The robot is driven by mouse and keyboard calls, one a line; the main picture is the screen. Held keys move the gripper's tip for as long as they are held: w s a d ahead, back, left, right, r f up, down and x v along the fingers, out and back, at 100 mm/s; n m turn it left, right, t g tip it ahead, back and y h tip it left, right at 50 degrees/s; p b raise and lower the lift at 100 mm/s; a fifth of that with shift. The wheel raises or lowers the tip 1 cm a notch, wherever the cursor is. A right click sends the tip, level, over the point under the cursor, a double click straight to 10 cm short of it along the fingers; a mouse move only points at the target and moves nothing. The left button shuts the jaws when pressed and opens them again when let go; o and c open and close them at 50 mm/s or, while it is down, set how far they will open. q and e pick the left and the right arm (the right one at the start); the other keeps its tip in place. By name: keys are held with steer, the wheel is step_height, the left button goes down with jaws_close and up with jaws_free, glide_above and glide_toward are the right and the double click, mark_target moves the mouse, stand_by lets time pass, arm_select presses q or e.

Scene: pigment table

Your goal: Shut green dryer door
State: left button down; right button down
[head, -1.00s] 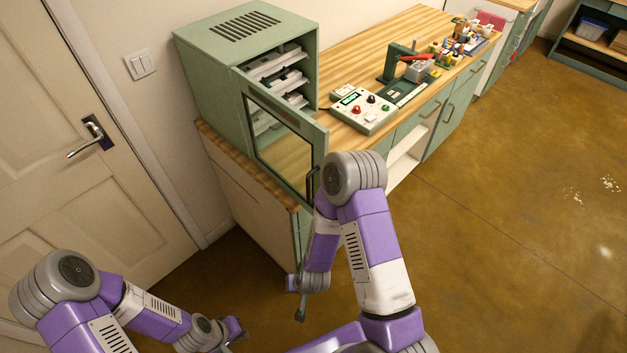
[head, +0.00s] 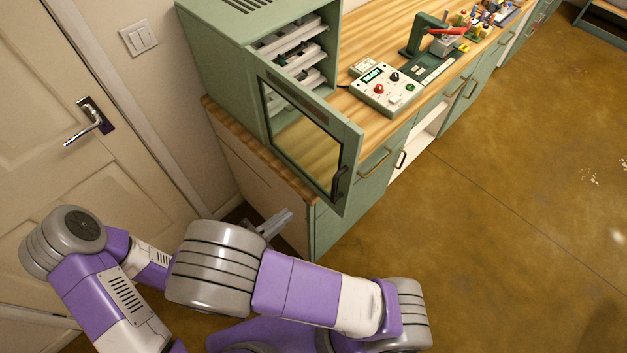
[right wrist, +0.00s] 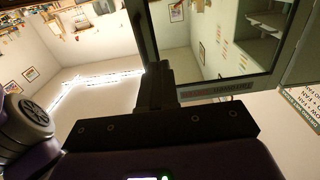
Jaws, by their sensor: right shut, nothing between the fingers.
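The green dryer (head: 215,75) stands on the wooden counter. Its green-framed, glazed door (head: 352,160) stands open, swung out toward me, with a dark handle (head: 339,183) near its free edge. White trays (head: 300,65) show inside. My right gripper (head: 284,216) is shut and empty, below and left of the door's lower edge, apart from it in the head view. In the right wrist view my shut fingers (right wrist: 155,80) overlap the edge of the door frame (right wrist: 225,88); I cannot tell whether they touch. My left gripper is hidden behind my right arm.
A control box (head: 385,90) with knobs and a green press (head: 425,38) stand on the counter right of the dryer. A cabinet (head: 350,200) is below. A room door (head: 45,150) and wall bound the left. Open floor (head: 520,200) lies to the right.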

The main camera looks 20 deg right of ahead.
steer(key=x, duration=1.3)
steer(key=shift+d+b, duration=0.35)
steer(key=shift+d, duration=0.1)
steer(key=shift+w+d, duration=0.1)
